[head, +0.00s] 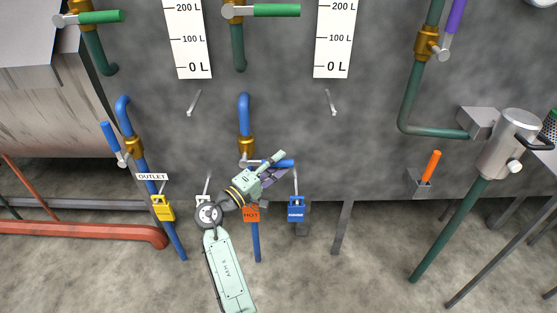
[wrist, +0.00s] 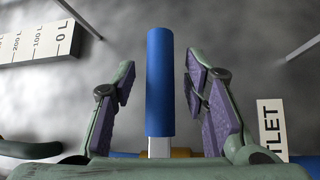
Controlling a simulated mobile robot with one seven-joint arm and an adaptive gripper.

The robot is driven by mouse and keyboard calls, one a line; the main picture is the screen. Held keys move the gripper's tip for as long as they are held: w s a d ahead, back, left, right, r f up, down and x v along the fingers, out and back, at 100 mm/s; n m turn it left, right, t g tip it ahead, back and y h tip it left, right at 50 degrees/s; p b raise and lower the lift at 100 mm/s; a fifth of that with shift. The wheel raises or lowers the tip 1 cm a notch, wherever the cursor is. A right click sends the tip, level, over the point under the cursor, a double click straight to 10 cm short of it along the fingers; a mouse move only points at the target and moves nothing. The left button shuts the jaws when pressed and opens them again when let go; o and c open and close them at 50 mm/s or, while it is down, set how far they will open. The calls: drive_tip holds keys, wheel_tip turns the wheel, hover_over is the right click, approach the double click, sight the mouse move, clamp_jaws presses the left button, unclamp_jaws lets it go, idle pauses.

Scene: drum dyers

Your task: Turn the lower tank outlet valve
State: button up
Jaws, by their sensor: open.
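The outlet valve at the middle of the tank's lower side has a brass body (head: 247,146) on a blue pipe and a blue lever handle (head: 285,163) pointing right. In the wrist view the blue handle (wrist: 160,80) stands between the purple finger pads, with a visible gap on both sides. My gripper (head: 275,165) is open around the handle and hides part of it in the head view. A white label (wrist: 271,130) reading "TLET" shows at the right of the wrist view.
A second blue-handled valve (head: 108,138) with an OUTLET label (head: 152,176) is at left. A yellow padlock (head: 163,210), an orange HOT tag (head: 251,214) and a blue padlock tag (head: 296,212) hang nearby. A red pipe (head: 80,232) runs low at left.

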drive_tip(key=shift+w+d, duration=0.25)
drive_tip(key=shift+w, duration=0.05)
drive_tip(key=shift+c, duration=0.2)
clamp_jaws()
idle(0.6)
